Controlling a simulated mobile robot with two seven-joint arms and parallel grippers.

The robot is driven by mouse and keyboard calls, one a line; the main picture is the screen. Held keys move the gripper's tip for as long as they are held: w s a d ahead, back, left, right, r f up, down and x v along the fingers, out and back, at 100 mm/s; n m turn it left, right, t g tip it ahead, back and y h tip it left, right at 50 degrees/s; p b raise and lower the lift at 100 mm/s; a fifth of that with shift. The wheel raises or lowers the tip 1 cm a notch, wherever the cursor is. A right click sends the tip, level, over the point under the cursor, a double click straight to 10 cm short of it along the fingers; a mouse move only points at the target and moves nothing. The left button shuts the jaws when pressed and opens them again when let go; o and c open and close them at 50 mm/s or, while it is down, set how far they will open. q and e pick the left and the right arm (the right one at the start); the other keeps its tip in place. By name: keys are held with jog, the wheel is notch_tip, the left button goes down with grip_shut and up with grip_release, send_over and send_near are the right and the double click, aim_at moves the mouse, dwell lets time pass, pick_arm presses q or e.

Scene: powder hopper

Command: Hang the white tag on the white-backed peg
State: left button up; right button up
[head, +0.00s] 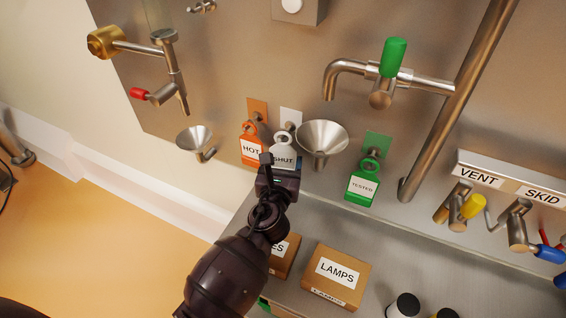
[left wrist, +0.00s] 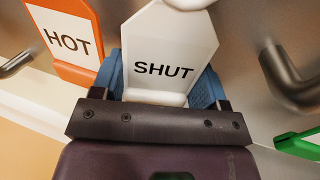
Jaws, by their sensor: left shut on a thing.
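The white tag (left wrist: 168,57), lettered SHUT, is held between the blue fingertips of my left gripper (left wrist: 165,85). In the head view the white tag (head: 283,149) is upright in front of the panel, partly covered by my left gripper (head: 279,167). The white-backed peg (head: 290,121) is just above the tag, between the orange-backed peg and a funnel. The tag's top ring overlaps the peg's lower part in the head view. I cannot tell whether the ring is around the peg. My right gripper is not in view.
An orange HOT tag (head: 251,148) hangs close on the left, and a green TESTED tag (head: 362,184) hangs on the right. A steel funnel (head: 322,139) is close to the right of the white tag. A LAMPS box (head: 336,274) stands on the shelf below.

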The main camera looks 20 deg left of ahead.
pick_arm(q)
jog(key=o, duration=1)
jog(key=shift+s+d, duration=0.1)
jog(key=shift+s, duration=0.5)
jog(key=p+v, duration=0.1)
jog(key=v, duration=0.8)
jog(key=shift+s+d, duration=0.1)
jog(key=shift+s, duration=0.2)
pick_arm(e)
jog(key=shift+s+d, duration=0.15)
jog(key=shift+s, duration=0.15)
